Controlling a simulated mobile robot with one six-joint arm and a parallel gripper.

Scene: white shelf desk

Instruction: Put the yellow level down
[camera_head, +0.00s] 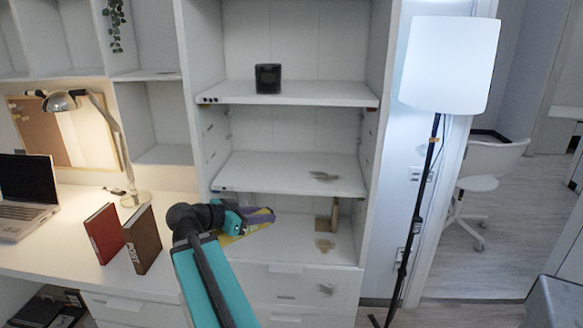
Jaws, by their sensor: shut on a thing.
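The yellow level (257,226) is a long narrow piece, yellow along its lower side and greyish purple on top. It lies just above or on the lowest open shelf (292,250) of the white shelf unit; I cannot tell whether it touches. My gripper (243,219), at the end of my teal and black arm, is shut on the left end of the level. The fingers are small in view and partly hidden by the arm. The level points to the right, slightly upward in the picture.
A small wooden piece (334,215) stands at the right of the same shelf. A black box (268,78) sits on the top shelf; the middle shelf (270,172) hangs above the level. Red (104,233) and brown (142,240) books stand left. A floor lamp (450,64) stands right.

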